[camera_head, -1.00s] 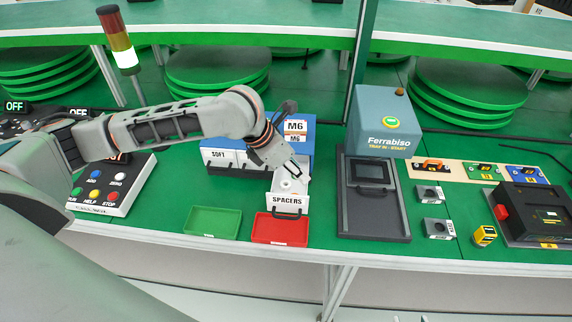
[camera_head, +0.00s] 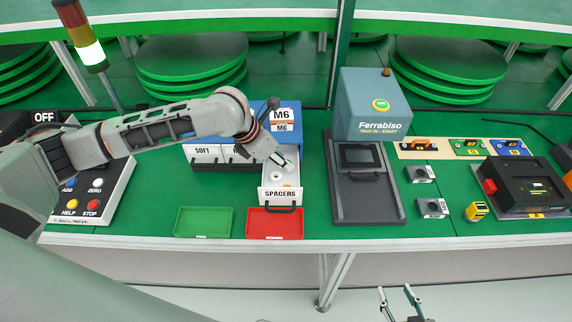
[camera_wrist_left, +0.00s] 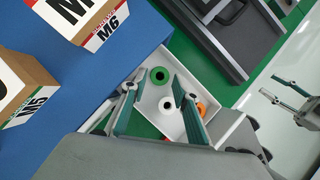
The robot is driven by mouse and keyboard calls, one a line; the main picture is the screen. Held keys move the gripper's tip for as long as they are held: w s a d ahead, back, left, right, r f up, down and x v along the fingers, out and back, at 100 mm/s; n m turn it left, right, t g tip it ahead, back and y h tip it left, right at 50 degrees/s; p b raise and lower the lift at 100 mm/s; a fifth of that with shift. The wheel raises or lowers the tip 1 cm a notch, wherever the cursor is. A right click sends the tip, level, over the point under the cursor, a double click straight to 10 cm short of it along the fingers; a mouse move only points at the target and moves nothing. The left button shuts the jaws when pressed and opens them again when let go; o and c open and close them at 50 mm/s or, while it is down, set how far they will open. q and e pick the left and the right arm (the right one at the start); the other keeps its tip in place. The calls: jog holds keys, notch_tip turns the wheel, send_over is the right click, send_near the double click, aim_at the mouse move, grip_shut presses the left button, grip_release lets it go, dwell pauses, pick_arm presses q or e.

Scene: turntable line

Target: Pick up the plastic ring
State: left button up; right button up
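The open drawer labelled SPACERS (camera_head: 279,194) holds several small rings. In the left wrist view these are a green ring (camera_wrist_left: 159,75), a white ring (camera_wrist_left: 166,105) and an orange ring (camera_wrist_left: 201,108); which one is plastic I cannot tell. My left gripper (camera_head: 285,161) is over the back of the drawer. In the left wrist view its fingers (camera_wrist_left: 160,95) are spread around the white ring's place with nothing clamped; whether they touch it is unclear. My right gripper (camera_head: 395,289) is open and empty in front of the bench, low in the head view.
A blue cabinet (camera_head: 286,112) stands behind the drawer. A red tray (camera_head: 275,236) and green tray (camera_head: 203,236) lie in front. The grey Ferrabiso machine (camera_head: 366,205) stands to the right, a button box (camera_head: 118,190) to the left.

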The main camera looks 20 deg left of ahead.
pick_arm(q)
jog(key=shift+w+d+f, duration=0.2)
jog(key=shift+f, duration=0.25)
jog(key=c, duration=0.5)
jog(key=shift+o, duration=0.2)
